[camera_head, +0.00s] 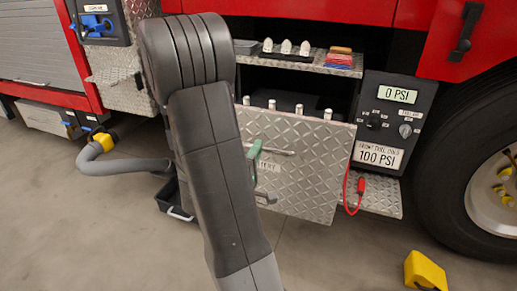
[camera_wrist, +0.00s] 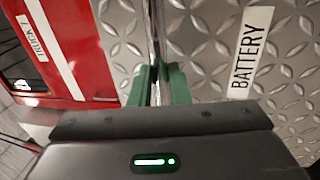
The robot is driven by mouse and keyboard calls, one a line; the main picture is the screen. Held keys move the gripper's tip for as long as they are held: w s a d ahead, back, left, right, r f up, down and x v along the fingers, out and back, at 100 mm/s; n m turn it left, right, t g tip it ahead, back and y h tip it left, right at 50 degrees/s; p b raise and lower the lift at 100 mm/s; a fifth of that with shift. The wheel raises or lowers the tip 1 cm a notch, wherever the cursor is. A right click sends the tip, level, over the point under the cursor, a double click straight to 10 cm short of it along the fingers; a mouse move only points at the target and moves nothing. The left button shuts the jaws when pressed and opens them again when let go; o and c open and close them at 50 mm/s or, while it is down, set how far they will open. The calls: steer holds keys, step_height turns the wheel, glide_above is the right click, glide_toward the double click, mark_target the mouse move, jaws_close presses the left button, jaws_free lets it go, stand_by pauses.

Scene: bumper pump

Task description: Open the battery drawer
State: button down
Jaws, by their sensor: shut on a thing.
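The battery drawer (camera_head: 311,175) has a diamond-plate metal front and stands low in the middle of the head view. Its front sits out from the truck body, and several silver posts show behind its top edge, so it appears at least partly open. The drawer's BATTERY label (camera_wrist: 250,47) is clear in the wrist view. The metal bar handle (camera_wrist: 155,25) runs between the green fingers of my gripper (camera_wrist: 159,88), which is shut on it. In the head view my gripper (camera_head: 254,152) is at the handle's left end, partly hidden by my arm.
A pressure panel (camera_head: 390,118) and a red cable clip (camera_head: 361,185) are right of the drawer. A shelf (camera_head: 345,70) with small parts is above. A black tray (camera_head: 167,195) is low left. A yellow block (camera_head: 425,270) lies on the floor near the tyre (camera_head: 455,150).

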steer(key=shift+s+a+r, duration=0.1)
steer(key=shift+a+r, duration=0.05)
steer(key=shift+r, duration=0.2)
steer(key=c, duration=1.5)
jaws_free()
steer(key=shift+s, duration=0.1)
steer(key=shift+o, duration=0.2)
steer(key=shift+f, duration=0.1)
steer(key=v, duration=1.3)
steer(key=shift+s+f, duration=0.2)
steer(key=shift+s, duration=0.15)
steer(key=shift+w+a, duration=0.1)
